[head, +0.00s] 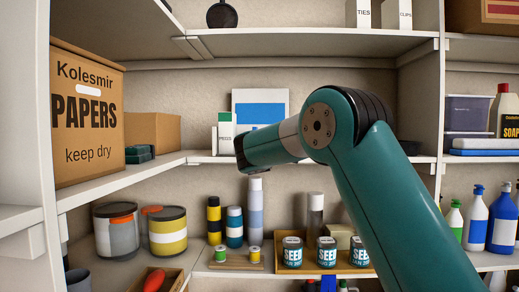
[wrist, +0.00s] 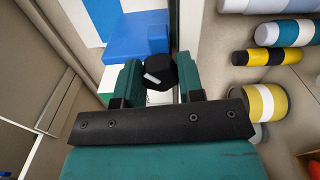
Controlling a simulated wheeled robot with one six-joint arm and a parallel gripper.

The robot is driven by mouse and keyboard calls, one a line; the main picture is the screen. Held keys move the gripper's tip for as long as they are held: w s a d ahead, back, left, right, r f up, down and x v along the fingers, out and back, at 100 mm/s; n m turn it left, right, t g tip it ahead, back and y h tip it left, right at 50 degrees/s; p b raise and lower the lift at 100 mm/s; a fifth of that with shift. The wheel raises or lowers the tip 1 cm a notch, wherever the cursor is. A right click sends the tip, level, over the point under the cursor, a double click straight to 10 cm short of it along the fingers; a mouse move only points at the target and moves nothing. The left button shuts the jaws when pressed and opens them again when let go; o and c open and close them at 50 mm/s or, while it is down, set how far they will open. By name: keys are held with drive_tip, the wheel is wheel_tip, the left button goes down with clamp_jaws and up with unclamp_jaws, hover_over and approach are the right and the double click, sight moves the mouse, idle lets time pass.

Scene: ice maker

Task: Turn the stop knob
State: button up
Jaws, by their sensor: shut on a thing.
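In the wrist view, a black knob (wrist: 161,71) with a short white mark sits between the two green fingers of my gripper (wrist: 160,82). My gripper is shut on this knob. The mark runs slightly slanted across the knob's face. A blue block-shaped body (wrist: 135,36) lies just beyond the knob. In the head view, my arm reaches to the middle shelf, and its wrist hides the knob and the fingers.
A white panel with a blue rectangle (head: 261,96) stands behind my wrist. A cardboard box (head: 88,120) stands at the left. Below are paint cans (head: 167,232), bottles and several seed tins (head: 292,252). Shelf boards lie close above and below my wrist.

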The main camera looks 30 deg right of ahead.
drive_tip(key=n+p, duration=0.3)
drive_tip(key=n, duration=0.2)
drive_tip(key=shift+n+p, duration=1.45)
drive_tip(key=shift+n, duration=0.65)
drive_tip(key=shift+f, duration=0.1)
drive_tip(key=o, duration=0.9)
drive_tip(key=shift+a, duration=0.1)
drive_tip(key=shift+b+v, duration=4)
drive_tip(key=shift+v, duration=4.65)
